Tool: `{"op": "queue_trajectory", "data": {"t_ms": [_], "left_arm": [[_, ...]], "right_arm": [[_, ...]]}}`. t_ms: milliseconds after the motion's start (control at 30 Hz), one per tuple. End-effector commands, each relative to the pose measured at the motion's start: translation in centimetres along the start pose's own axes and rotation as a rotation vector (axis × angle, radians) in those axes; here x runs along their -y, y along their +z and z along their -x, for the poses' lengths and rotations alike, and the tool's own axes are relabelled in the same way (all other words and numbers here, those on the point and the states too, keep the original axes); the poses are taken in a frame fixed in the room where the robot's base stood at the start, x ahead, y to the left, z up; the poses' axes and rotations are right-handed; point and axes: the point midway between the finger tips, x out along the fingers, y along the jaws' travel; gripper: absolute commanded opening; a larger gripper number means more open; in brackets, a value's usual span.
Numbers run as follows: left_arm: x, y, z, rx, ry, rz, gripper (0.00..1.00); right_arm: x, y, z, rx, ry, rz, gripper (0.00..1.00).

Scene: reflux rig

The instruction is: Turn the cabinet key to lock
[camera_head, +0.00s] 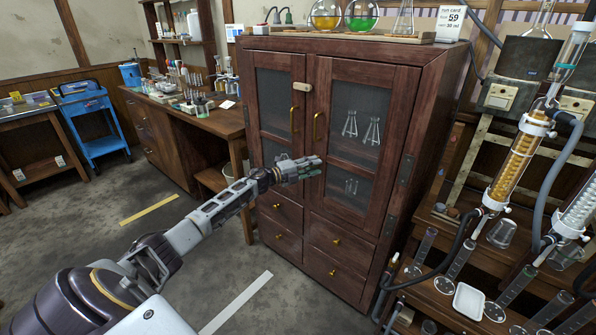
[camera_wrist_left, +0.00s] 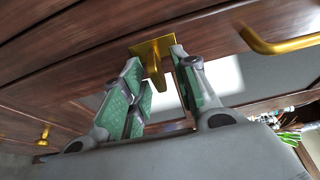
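The dark wooden cabinet (camera_head: 335,45) stands in the middle of the head view, with its glazed doors closed. In the left wrist view a brass key (camera_wrist_left: 155,66) stands out from a brass lock plate (camera_wrist_left: 142,48) on the wood. My left gripper (camera_head: 316,166) reaches the front of the doors near their meeting edge. In the left wrist view its green-padded fingers are open, one on each side of the key, with gaps showing. The gripper hides the key and lock plate in the head view. My right gripper is out of view.
Brass door handles (camera_head: 317,127) stand out above the gripper; one also shows in the left wrist view (camera_wrist_left: 277,46). Flasks (camera_head: 362,14) stand on the cabinet top. Glassware and tubing (camera_head: 520,155) crowd the right. The floor (camera_head: 180,262) in front is clear.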

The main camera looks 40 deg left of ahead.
Motion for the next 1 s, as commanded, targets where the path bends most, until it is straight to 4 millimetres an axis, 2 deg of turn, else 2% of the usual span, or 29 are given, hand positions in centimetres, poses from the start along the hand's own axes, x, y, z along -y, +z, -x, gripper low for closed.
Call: {"op": "queue_trajectory", "data": {"t_ms": [1000], "left_arm": [[-0.1, 0.0, 6.2, -0.001, 0.001, 0.001, 0.29]], "right_arm": [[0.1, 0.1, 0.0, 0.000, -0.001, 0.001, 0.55]]}}
